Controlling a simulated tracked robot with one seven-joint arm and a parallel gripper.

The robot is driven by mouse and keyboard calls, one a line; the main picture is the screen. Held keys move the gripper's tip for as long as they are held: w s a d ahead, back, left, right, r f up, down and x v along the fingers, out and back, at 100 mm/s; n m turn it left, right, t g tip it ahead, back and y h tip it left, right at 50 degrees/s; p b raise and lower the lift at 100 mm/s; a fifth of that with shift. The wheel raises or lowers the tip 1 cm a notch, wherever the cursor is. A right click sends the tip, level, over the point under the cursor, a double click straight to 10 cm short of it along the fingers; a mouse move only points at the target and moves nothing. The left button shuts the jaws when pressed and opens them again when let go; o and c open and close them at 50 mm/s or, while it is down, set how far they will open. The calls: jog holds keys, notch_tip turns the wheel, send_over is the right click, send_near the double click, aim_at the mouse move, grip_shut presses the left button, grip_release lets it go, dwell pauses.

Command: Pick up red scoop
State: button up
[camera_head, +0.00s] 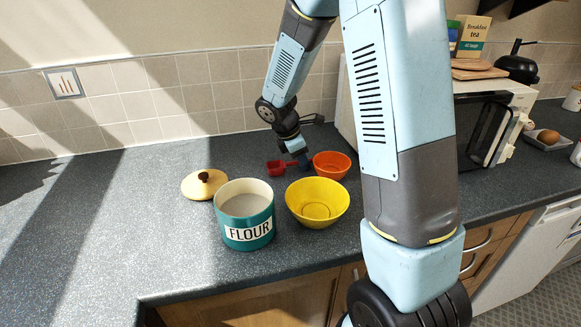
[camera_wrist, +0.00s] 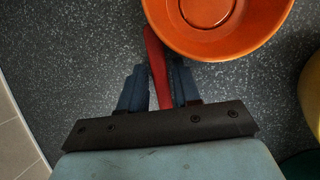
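The red scoop (camera_head: 276,168) lies on the dark worktop, left of the orange bowl (camera_head: 332,165) in the head view. In the wrist view its narrow red handle (camera_wrist: 154,55) runs between my two blue fingertips, beside the orange bowl's rim (camera_wrist: 262,35). The rest of the scoop is hidden beneath my gripper there. My gripper (camera_head: 304,160) is low at the handle, pointing down. In the wrist view my gripper (camera_wrist: 158,88) has its fingers apart, one on each side of the handle, with a narrow gap showing on the left.
A yellow bowl (camera_head: 318,203), a teal flour tin (camera_head: 246,232) and a cream lid (camera_head: 200,187) stand in front of the scoop. The tiled wall (camera_head: 170,105) is behind. A microwave (camera_head: 490,120) stands right. The worktop at left is clear.

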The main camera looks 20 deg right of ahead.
grip_shut()
